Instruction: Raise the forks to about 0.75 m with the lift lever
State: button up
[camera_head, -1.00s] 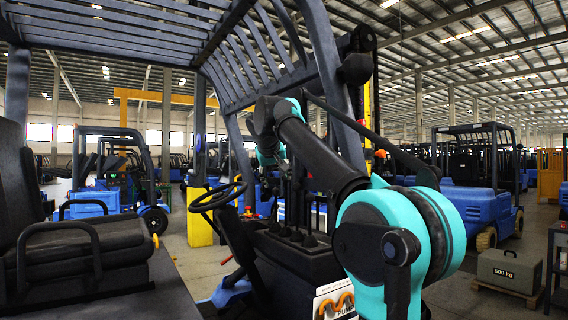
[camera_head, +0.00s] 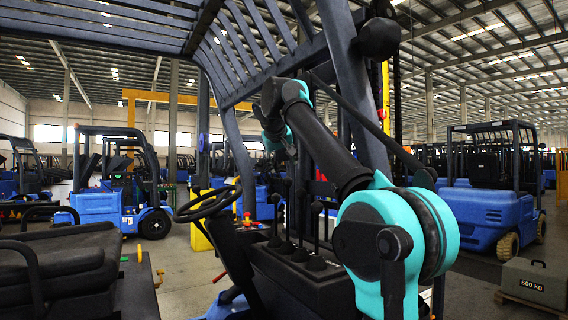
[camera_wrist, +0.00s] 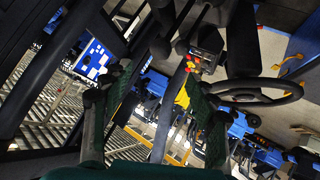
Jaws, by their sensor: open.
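Several black levers (camera_head: 316,235) with rubber boots stand upright in a row on the dark console (camera_head: 270,275), right of the steering wheel (camera_head: 207,200). I cannot tell which one is the lift lever. My arm reaches over the console from the right, its far end above and behind the levers. In the head view my gripper's fingers are not clearly visible. In the wrist view my gripper (camera_wrist: 155,95) shows two dark green-padded fingers spread apart, with nothing clearly between them. The steering wheel (camera_wrist: 255,92) also shows there. The forks are not in view.
The truck's dark overhead guard and pillar (camera_head: 350,90) stand close to my arm. The black seat (camera_head: 70,265) is at left. A 500 kg block (camera_head: 535,283) lies at lower right. Other blue forklifts (camera_head: 490,185) stand behind, with open floor between.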

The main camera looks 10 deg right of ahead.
aim_at(287, 179)
jog(key=x, duration=1.1)
jog(key=shift+w+d+f, duration=0.1)
jog(key=shift+f, duration=0.05)
jog(key=shift+c, duration=0.2)
jog(key=c, duration=0.9)
